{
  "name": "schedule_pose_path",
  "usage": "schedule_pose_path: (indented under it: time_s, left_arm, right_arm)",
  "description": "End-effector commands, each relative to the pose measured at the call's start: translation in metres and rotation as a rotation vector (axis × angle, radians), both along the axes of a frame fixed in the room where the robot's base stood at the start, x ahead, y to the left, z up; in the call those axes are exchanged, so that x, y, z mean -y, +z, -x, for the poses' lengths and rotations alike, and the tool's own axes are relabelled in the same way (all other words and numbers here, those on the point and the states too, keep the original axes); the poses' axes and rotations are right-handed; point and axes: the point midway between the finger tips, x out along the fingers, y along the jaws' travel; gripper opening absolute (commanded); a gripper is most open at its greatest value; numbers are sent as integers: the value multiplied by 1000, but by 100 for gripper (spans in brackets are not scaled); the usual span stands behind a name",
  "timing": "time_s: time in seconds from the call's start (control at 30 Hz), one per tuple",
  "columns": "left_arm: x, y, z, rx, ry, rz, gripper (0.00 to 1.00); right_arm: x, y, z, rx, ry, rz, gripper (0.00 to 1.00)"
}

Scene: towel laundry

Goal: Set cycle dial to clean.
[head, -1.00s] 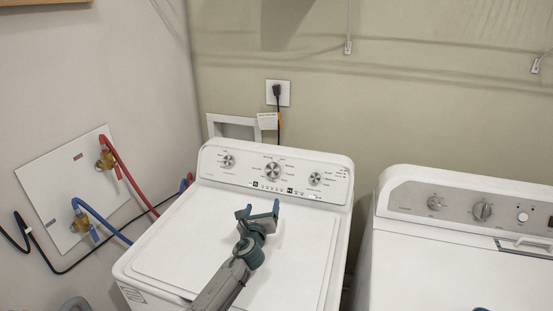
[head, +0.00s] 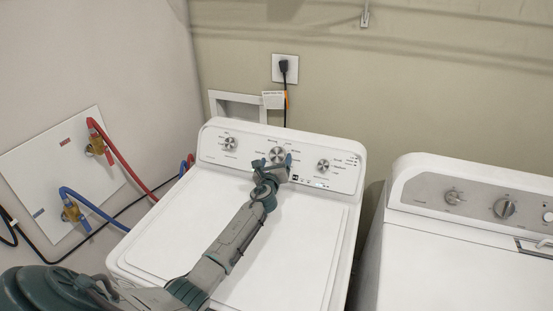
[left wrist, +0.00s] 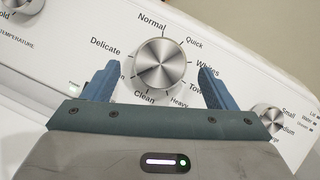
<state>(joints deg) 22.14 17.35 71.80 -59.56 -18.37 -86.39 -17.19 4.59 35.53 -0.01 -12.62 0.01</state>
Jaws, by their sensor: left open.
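The cycle dial is a round silver knob in the middle of the washer's control panel; it shows in the head view (head: 277,154) and large in the left wrist view (left wrist: 160,63). Printed around it are Normal at the top, Quick, Whites, Heavy, Clean (left wrist: 144,96) at the lower left and Delicate. I cannot tell which word the dial points to. My left gripper (head: 275,163) is open at the panel. In the left wrist view its blue fingers (left wrist: 160,74) stand at either side of the dial, with gaps between. My right gripper is out of view.
Smaller knobs sit left (head: 230,143) and right (head: 323,165) of the dial. The white washer lid (head: 310,235) lies below my arm. A second machine (head: 420,250) stands at the right. Red and blue hoses (head: 120,160) run along the left wall.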

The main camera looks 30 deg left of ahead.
Motion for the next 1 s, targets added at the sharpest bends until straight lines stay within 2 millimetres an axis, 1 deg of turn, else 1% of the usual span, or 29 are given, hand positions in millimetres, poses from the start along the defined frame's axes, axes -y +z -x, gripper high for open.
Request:
schedule_pose_path:
  time_s: [0.03, 0.1, 0.2, 0.53, 0.67, 0.7, 0.77, 1.0]
  left_arm:
    - [-3, -1, -7, 1, 1, 1, 79]
    - [-6, 0, -13, 1, 0, 0, 79]
    - [-8, 0, -18, 1, 0, 2, 79]
    - [-9, 0, -21, 0, 0, 1, 79]
    - [-9, 0, -21, 0, 0, 1, 54]
    - [-9, 0, -21, 0, 0, 1, 46]
    - [-9, 0, -21, 0, 0, 1, 34]
    - [-8, 0, -21, 4, 7, 16, 35]
  right_arm:
    - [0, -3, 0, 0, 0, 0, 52]
    - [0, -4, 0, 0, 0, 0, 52]
    - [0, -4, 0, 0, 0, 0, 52]
    - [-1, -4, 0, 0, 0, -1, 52]
    - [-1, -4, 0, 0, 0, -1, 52]
    - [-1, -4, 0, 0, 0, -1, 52]
    - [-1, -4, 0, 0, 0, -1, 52]
    - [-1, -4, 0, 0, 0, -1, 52]
